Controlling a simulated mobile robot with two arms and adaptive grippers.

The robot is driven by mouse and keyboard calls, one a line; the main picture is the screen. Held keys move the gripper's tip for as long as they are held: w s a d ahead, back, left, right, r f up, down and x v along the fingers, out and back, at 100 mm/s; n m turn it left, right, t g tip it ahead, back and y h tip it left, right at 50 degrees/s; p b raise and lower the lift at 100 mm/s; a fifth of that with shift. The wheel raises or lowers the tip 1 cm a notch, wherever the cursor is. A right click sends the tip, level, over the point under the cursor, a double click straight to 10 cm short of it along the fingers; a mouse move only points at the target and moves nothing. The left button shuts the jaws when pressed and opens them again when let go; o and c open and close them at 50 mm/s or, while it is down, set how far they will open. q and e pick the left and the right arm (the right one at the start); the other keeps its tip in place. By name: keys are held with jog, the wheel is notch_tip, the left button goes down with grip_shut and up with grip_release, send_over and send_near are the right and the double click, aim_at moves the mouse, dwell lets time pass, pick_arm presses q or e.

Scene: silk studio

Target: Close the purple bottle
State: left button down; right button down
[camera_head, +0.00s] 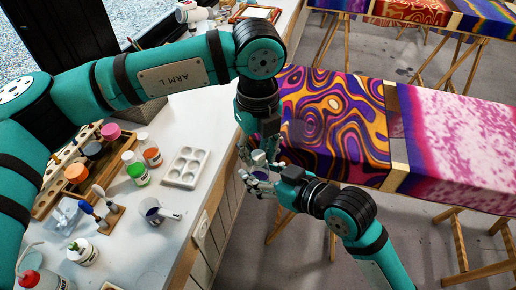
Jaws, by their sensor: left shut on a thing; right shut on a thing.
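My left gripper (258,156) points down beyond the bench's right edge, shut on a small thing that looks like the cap. My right gripper (262,182) comes in from the lower right just below it, shut on what looks like the purple bottle. The fingers of both grippers crowd together and hide most of the bottle and cap. I cannot tell whether the cap touches the bottle's neck or sits apart from it. Both grippers hold their things in the air, in front of the patterned silk.
Stretched purple-orange silk (330,115) stands close to the right of the grippers. Floor shows below them.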

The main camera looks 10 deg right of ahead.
pick_arm(q)
jog(key=m, duration=0.5)
jog(key=shift+m, duration=0.3)
jog(key=m, duration=0.4)
jog(key=shift+m, duration=0.4)
jog(key=m, duration=0.4)
jog(key=shift+m, duration=0.4)
jog(key=m, duration=1.8)
jog(key=shift+f, duration=0.1)
jog(key=m, duration=0.4)
jog(key=c, duration=1)
grip_release()
